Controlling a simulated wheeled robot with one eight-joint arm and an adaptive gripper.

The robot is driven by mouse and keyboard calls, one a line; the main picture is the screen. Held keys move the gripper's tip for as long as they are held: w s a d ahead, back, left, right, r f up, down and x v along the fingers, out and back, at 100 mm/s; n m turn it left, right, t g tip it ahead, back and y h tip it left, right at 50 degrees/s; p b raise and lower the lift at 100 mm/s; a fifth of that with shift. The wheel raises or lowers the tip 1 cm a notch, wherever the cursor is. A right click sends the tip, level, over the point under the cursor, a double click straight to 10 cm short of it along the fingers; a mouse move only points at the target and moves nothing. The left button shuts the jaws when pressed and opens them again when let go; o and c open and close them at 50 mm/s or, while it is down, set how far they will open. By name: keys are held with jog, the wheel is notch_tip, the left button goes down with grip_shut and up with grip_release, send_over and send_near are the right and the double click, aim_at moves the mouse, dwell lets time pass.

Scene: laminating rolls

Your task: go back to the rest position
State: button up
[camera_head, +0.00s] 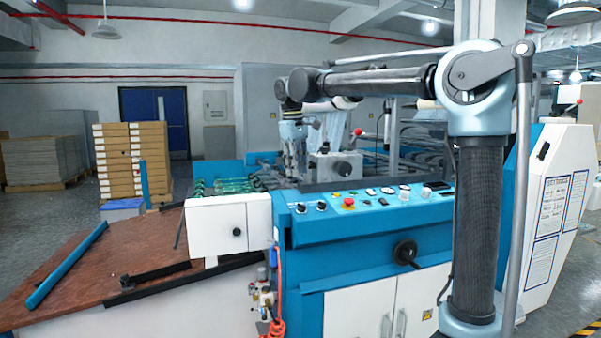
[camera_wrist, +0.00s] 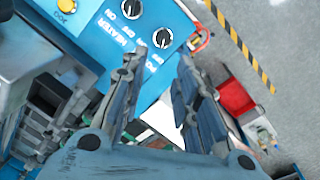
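My gripper (camera_wrist: 162,72) shows in the wrist view with its two dark blue-grey fingers apart and nothing held between them. In the head view my gripper (camera_head: 294,165) hangs down from my arm over the far side of the laminating machine (camera_head: 330,245), small and partly lost against the machine parts. My arm crosses the picture high up, bent at the large joint on the right. The wrist view looks down on a blue panel (camera_wrist: 105,45) marked HEATER, with black knobs (camera_wrist: 162,38).
The machine's control panel (camera_head: 375,202) has several knobs and a red button (camera_head: 348,202). A brown table (camera_head: 120,265) with a blue bar lies left. Stacked boxes (camera_head: 132,160) stand behind. A tall white cabinet (camera_head: 560,215) is at right. A red bin (camera_wrist: 235,96) stands on the floor.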

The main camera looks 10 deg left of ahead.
jog(key=s+d+f+m, duration=0.2)
jog(key=d+f, duration=0.2)
jog(key=d, duration=0.6)
jog(key=s+d+f+m, duration=0.2)
jog(key=s+d+f, duration=0.15)
jog(key=d, duration=0.55)
jog(key=s+d+f+m, duration=0.15)
jog(key=d+f, duration=0.25)
jog(key=d, duration=0.6)
jog(key=s+d+f+m, duration=0.2)
jog(key=s+d+f, duration=0.2)
jog(key=f, duration=0.3)
jog(key=s+d+f+m, duration=0.2)
jog(key=s+d+f, duration=0.3)
jog(key=s+f, duration=0.1)
jog(key=s+d+f+m+t, duration=0.1)
jog(key=s+d+f, duration=0.3)
jog(key=f, duration=0.5)
jog(key=shift+s+d+m+y, duration=0.25)
jog(key=shift+s+m+y, duration=0.05)
jog(key=shift+s+m, duration=0.65)
